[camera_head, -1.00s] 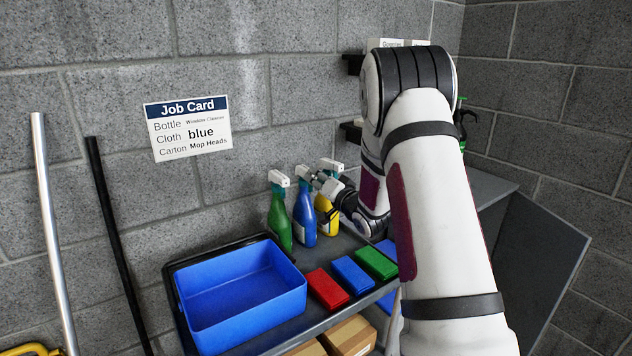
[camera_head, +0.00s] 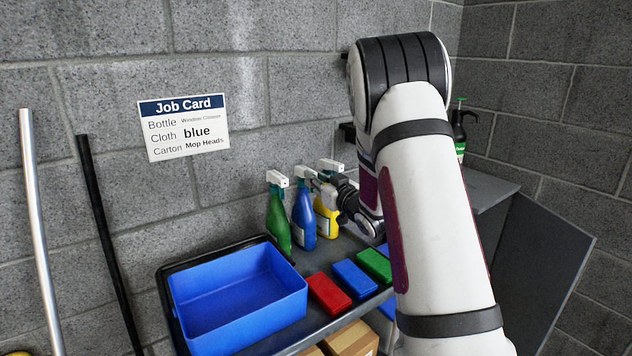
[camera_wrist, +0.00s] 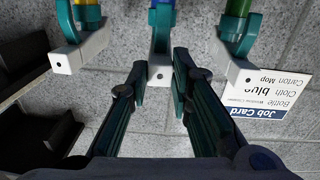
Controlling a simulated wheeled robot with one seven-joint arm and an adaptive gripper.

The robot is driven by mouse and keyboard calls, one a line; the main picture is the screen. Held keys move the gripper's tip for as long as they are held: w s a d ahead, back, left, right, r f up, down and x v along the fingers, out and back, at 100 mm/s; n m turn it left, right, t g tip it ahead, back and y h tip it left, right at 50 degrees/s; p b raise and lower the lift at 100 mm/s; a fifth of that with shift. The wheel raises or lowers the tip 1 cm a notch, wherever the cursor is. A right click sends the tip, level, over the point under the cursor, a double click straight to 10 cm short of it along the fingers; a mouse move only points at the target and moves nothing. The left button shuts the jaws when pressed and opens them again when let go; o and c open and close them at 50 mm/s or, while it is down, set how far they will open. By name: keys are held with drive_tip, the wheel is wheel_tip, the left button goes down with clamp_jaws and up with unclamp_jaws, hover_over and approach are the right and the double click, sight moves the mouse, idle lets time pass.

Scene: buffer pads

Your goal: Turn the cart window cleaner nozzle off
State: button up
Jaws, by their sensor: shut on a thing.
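Three spray bottles stand in a row on the cart: a green one (camera_head: 278,221), a blue one (camera_head: 304,220) and a yellow one (camera_head: 325,224). Each has a teal and white spray head. Their labels are too small to read. In the wrist view, which is upside down, my gripper (camera_wrist: 159,76) is shut on the white nozzle (camera_wrist: 158,72) of the middle bottle, the blue one, with a finger on each side. The yellow bottle's nozzle (camera_wrist: 80,54) and the green bottle's nozzle (camera_wrist: 236,68) stand free on either side. In the head view my gripper (camera_head: 320,186) is partly hidden among the spray heads.
A blue tub (camera_head: 238,290) and red (camera_head: 327,294), blue (camera_head: 355,278) and green (camera_head: 374,264) cloths lie on the grey cart, with cartons (camera_head: 350,338) below. A job card (camera_head: 184,128) hangs on the block wall close behind. Two poles lean at left.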

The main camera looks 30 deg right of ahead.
drive_tip(key=o, duration=0.6)
drive_tip(key=s+p, duration=0.3)
drive_tip(key=s, duration=0.4)
idle(0.7)
